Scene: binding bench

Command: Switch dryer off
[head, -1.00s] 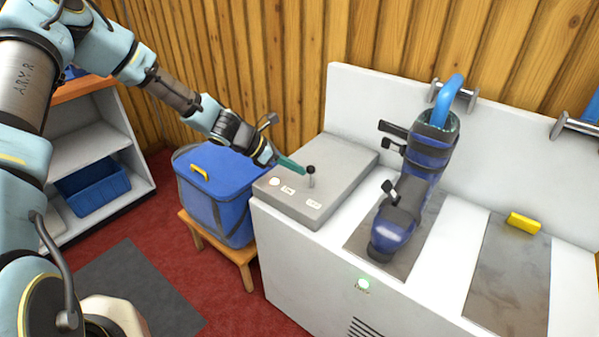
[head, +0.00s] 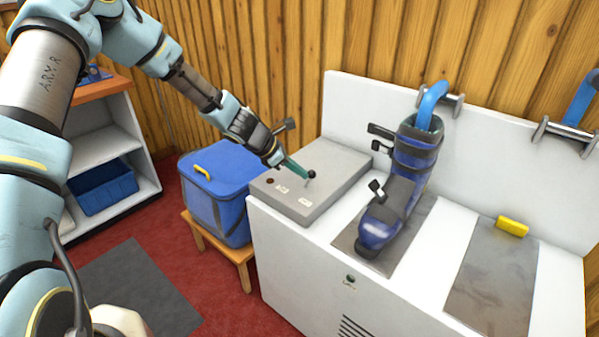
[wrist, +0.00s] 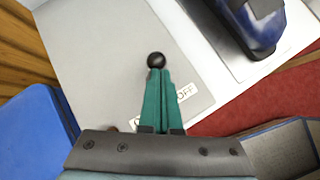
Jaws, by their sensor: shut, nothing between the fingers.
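The dryer is a white cabinet (head: 290,255) with a grey control box (head: 335,160) on its left end. A lever with a black ball knob (head: 312,174) stands on the box, leaning toward the right in the head view. The knob also shows in the wrist view (wrist: 156,59), right at my fingertips. My gripper (head: 302,171) is shut, its green fingers touching or almost touching the knob, with nothing between them. A label reading OFF (wrist: 185,92) is beside the fingers, partly covered. The small lamp (head: 270,181) on the box and the front lamp (head: 350,279) are dark.
A blue ski boot (head: 393,205) stands on a grey plate under a blue hose (head: 432,100). A yellow block (head: 512,226) lies on the right. A blue bag (head: 215,185) on a wooden stool stands close left of the cabinet.

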